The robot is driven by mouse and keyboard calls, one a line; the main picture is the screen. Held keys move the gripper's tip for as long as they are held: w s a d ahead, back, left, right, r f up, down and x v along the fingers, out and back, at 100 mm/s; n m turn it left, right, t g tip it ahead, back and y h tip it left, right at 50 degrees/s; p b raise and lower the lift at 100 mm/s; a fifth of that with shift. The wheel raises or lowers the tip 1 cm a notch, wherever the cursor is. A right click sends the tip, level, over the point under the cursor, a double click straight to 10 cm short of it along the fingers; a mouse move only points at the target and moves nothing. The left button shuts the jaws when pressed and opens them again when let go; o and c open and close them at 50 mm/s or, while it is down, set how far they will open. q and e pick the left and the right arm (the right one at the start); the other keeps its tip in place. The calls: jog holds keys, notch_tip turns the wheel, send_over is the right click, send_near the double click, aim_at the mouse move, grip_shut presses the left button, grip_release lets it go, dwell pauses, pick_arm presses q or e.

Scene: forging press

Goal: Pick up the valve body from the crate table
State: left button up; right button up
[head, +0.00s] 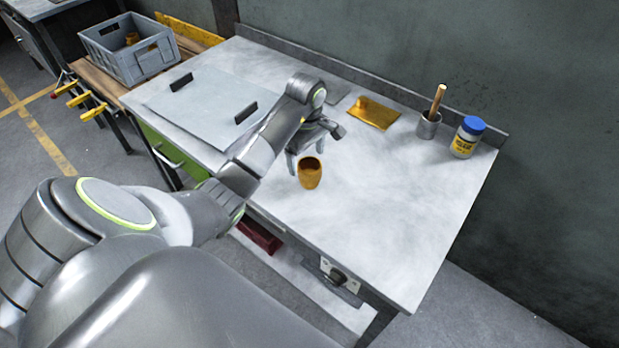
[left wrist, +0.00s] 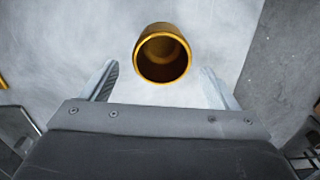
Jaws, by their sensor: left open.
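A brass-coloured hollow body (head: 309,174), likely the valve body, stands upright on the pale metal worktable (head: 400,210), near its front edge. In the left wrist view the hollow body (left wrist: 163,54) shows its round open top, centred between and ahead of the finger tips. My left gripper (head: 306,155) is open and empty just beside the body, its fingers pointing down. The left wrist view also shows the open gripper (left wrist: 160,72) with a finger on each side and no contact visible. My right gripper is not in view.
A grey crate (head: 106,56) with brass-coloured pieces inside stands on a wooden-topped bench at upper left. A brass-coloured tray (head: 372,113), a cup with a wooden handle (head: 428,125) and a blue-lidded jar (head: 467,138) stand along the back. The table's right part is clear.

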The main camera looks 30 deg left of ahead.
aim_at(309, 166)
pick_arm(q)
jog(key=f+b, duration=0.2)
jog(key=f, duration=0.1)
jog(key=shift+s+d, duration=0.15)
jog(key=shift+d, duration=0.25)
notch_tip(309, 166, down, 2)
jog(key=c, duration=1.3)
jog(key=shift+r, duration=0.1)
jog(key=shift+c, duration=0.2)
jog(key=shift+r, duration=0.6)
notch_tip(309, 166, up, 8)
jog(key=p, duration=0.7)
